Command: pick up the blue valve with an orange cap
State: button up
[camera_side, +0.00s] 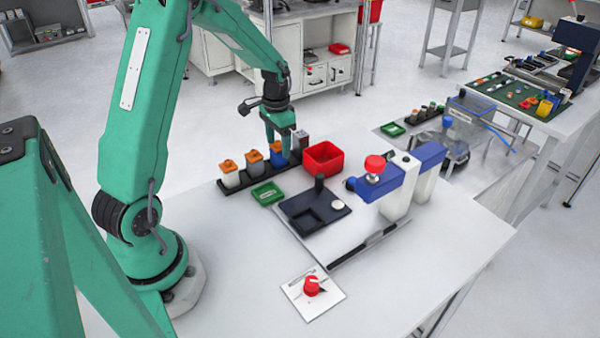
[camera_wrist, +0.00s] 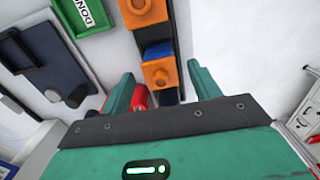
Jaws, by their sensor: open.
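The blue valve with an orange cap (camera_side: 277,158) stands upright in a black rack (camera_side: 236,184), at the end near my gripper. My gripper (camera_side: 281,149) points down over that end of the rack, with its fingers around or just above the valve. In the wrist view, the valve's orange cap (camera_wrist: 160,73) and part of its blue body (camera_wrist: 158,50) show between the two open fingers of my gripper (camera_wrist: 162,88). I cannot tell whether a finger touches the valve. The fingers partly hide it in the side view.
Two white-bodied valves with orange caps (camera_side: 229,174) (camera_side: 254,163) share the rack. A dark item (camera_side: 300,140) stands just beyond my gripper. A red bin (camera_side: 323,158) is close on the right. A green tray (camera_side: 267,194) and dark fixture (camera_side: 328,222) lie nearer. The front table is mostly clear.

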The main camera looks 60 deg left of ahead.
jog(key=shift+f, duration=1.7)
jog(key=c, duration=1.1)
jog(key=shift+r, duration=0.75)
jog(key=r, duration=0.3)
jog(key=shift+d+r, duration=0.1)
jog(key=shift+d, duration=0.3)
jog(key=s+d+r, duration=0.1)
jog(key=d+r, duration=0.5)
jog(key=d, duration=0.4)
jog(key=shift+d+r, duration=0.15)
jog(key=shift+d, duration=0.25)
